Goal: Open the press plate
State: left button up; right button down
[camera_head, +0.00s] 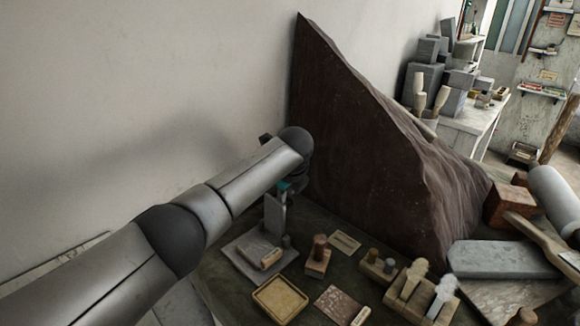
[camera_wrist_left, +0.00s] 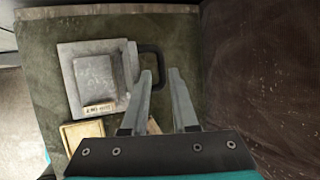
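The press plate (camera_wrist_left: 97,75) is a grey square slab lying flat on a slightly larger base, with a small label block on its near edge. A black loop handle (camera_wrist_left: 158,55) sticks out from its right side. In the head view the plate (camera_head: 254,247) lies below and left of my left gripper (camera_head: 275,222). My right gripper is not in view.
A tall dark stone slab (camera_head: 350,130) stands just right of my left gripper, and the wall is behind. A shallow yellow tray (camera_head: 280,300), small wooden blocks (camera_head: 318,263) and a rack with brushes (camera_head: 420,292) stand nearby on the green mat (camera_wrist_left: 45,60).

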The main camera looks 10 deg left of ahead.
pick_arm(q)
jog(key=p+v, duration=0.1)
jog(key=v, duration=1)
